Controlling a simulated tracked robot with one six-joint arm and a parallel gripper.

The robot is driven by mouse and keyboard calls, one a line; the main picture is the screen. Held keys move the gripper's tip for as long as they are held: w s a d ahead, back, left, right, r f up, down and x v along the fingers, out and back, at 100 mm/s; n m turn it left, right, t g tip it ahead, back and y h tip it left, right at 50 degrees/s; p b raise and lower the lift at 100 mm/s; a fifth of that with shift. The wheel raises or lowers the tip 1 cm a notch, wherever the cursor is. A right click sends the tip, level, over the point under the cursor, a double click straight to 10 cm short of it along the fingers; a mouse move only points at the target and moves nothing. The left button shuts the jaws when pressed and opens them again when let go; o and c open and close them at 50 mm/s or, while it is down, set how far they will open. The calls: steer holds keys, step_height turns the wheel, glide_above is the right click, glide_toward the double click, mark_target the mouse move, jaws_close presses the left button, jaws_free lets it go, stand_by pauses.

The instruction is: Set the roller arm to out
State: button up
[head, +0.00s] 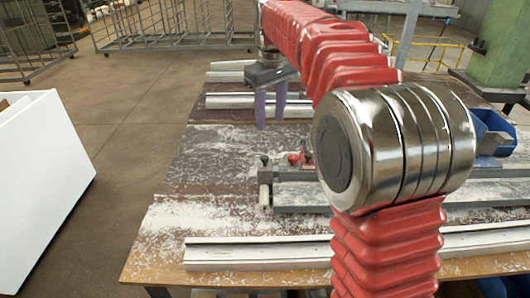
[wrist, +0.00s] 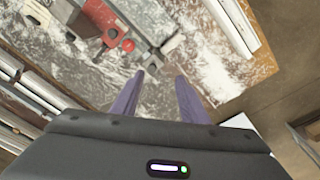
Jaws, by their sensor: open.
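My gripper (head: 270,120) hangs open and empty above the bench, behind the clamp's left end in the head view. Its two purple fingers also show apart in the wrist view (wrist: 159,76). The clamp has a long grey bed (head: 300,194) and red parts (head: 300,157). What looks like the roller arm, a short post with a pale roller (head: 265,178), stands across the bed's left end. In the wrist view the pale roller (wrist: 172,43) lies just beyond the fingertips, near a red knob (wrist: 128,45). I see no contact. The arm's exact setting is hard to tell.
White profiles lie along the bench front (head: 250,252) and back (head: 230,101). White chips cover the bench top (head: 190,215). A blue bin (head: 492,125) and green column (head: 497,45) stand at right. A white panel (head: 45,150) stands left, across open floor.

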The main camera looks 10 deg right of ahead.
steer(key=n+g, duration=0.1)
glide_above(265, 157)
step_height(265, 157, down, 4)
steer(key=shift+w+r, duration=0.1)
steer(key=shift+r, duration=0.05)
step_height(265, 157, down, 14)
steer(key=shift+r, duration=0.1)
stand_by(0.9)
steer(key=shift+c, duration=0.6)
jaws_close()
